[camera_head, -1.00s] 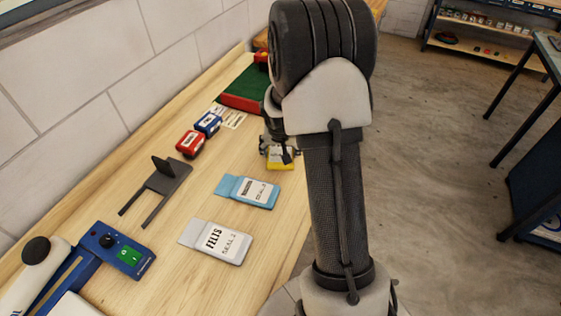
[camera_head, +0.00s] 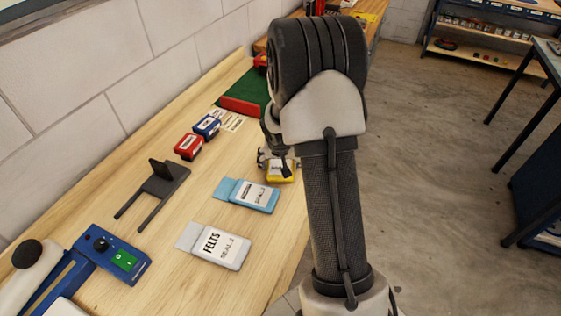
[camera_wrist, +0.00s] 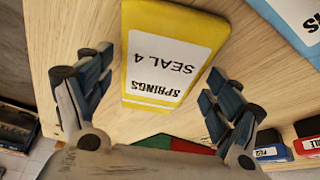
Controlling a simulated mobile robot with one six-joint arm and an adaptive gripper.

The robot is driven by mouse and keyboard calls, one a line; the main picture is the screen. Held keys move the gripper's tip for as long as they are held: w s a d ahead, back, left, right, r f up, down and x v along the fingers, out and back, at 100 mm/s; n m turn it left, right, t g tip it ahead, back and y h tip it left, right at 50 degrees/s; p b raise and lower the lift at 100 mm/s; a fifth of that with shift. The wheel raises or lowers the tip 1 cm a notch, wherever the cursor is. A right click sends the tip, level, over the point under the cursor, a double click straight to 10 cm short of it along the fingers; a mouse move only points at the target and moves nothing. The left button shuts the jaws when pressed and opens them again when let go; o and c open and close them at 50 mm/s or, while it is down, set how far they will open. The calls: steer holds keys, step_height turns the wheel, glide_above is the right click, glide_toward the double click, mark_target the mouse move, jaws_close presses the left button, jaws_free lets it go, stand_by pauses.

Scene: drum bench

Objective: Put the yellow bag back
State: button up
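The yellow bag (camera_head: 281,172), labelled "SPRINGS SEAL 4" in the wrist view (camera_wrist: 135,75), lies on the wooden bench beyond the blue bag. My gripper (camera_head: 272,160) is at its far left side in the head view, partly hidden by my arm. In the wrist view my gripper (camera_wrist: 160,68) is open, with one finger on each side of the bag's near end and visible gaps to it. The blue bag (camera_head: 252,194) and the white "FELTS" bag (camera_head: 219,245) lie in a line with it, nearer the camera.
A red box (camera_head: 188,146) and a blue box (camera_head: 207,126) stand by the wall side, near printed cards (camera_head: 232,123). A green-and-red tray (camera_head: 240,106) is beyond. A dark forked stand (camera_head: 155,190) and a blue device (camera_head: 112,255) are at left. The bench's right edge is close.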

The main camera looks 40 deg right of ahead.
steer(key=shift+o, duration=0.5)
steer(key=shift+r, duration=0.2)
steer(key=s+a+r+n+p, duration=0.1)
steer(key=s+a+r, duration=0.35)
steer(key=r, duration=0.35)
steer(key=s+a+r+n+p, duration=0.1)
steer(key=s+a+r+p, duration=0.15)
steer(key=a+r, duration=0.4)
steer(key=s+a+r+n+p, duration=0.1)
steer(key=s+a+r, duration=0.3)
steer(key=r, duration=0.6)
steer(key=s+a+r+n+y, duration=0.1)
steer(key=s+a, duration=0.3)
steer(key=s, duration=0.4)
steer(key=s+a+r+n+t+y, duration=0.1)
steer(key=s+a+r+n, duration=0.2)
steer(key=s+a, duration=0.2)
steer(key=s, duration=0.3)
steer(key=shift+s+y, duration=0.25)
steer(key=shift+y, duration=0.05)
steer(key=shift+r, duration=0.1)
